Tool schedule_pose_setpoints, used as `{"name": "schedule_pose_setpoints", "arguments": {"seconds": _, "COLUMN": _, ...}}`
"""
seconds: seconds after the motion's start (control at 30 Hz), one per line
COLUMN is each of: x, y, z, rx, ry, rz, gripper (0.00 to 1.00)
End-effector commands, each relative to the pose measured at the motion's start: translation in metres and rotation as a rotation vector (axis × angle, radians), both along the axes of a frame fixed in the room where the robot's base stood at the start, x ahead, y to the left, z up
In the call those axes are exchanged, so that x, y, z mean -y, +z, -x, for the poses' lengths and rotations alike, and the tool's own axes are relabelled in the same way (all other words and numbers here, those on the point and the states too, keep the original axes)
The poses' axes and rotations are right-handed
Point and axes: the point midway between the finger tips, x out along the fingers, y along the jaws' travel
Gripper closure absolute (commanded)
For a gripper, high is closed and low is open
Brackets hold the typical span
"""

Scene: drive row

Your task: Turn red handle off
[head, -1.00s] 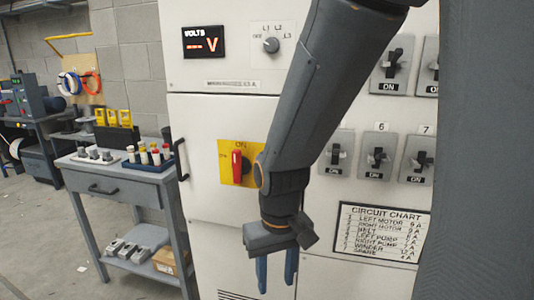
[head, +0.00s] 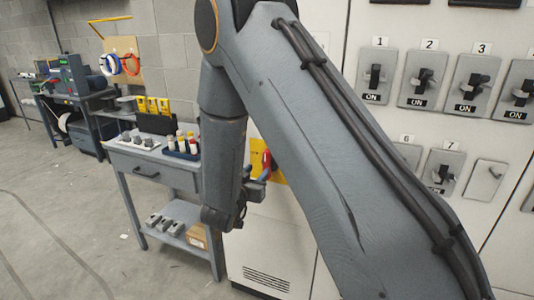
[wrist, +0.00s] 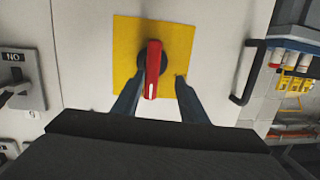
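The red handle (wrist: 152,70) sits on a dark round hub on a yellow plate (wrist: 182,38) on the white cabinet front. In the wrist view it lies along the picture's vertical, its white mark at the lower end. My gripper (wrist: 159,80) is open, its two blue fingers on either side of the handle, reaching over the plate. I cannot tell whether a finger touches it. In the head view my arm covers much of the scene; a bit of the red handle (head: 267,160) and yellow plate (head: 283,172) show beside my gripper (head: 262,178).
Several breaker switches marked ON, one of them (head: 423,85), line the cabinet at right. A black door handle (wrist: 247,72) stands out beside the yellow plate. A grey workbench (head: 150,168) with bottles and small parts is at left. The floor (head: 60,225) in front of it is clear.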

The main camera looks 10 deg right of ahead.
Motion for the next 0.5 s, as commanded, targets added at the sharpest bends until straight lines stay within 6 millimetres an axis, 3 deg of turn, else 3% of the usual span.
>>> {"name": "schedule_pose_setpoints", "arguments": {"seconds": 0.27, "x": 0.004, "y": 0.017, "z": 0.010, "rx": 0.095, "ry": -0.083, "rz": 0.102, "gripper": 0.61}}
{"name": "schedule_pose_setpoints", "arguments": {"seconds": 0.5, "x": 0.024, "y": 0.018, "z": -0.016, "rx": 0.097, "ry": -0.085, "rz": 0.103, "gripper": 0.61}}
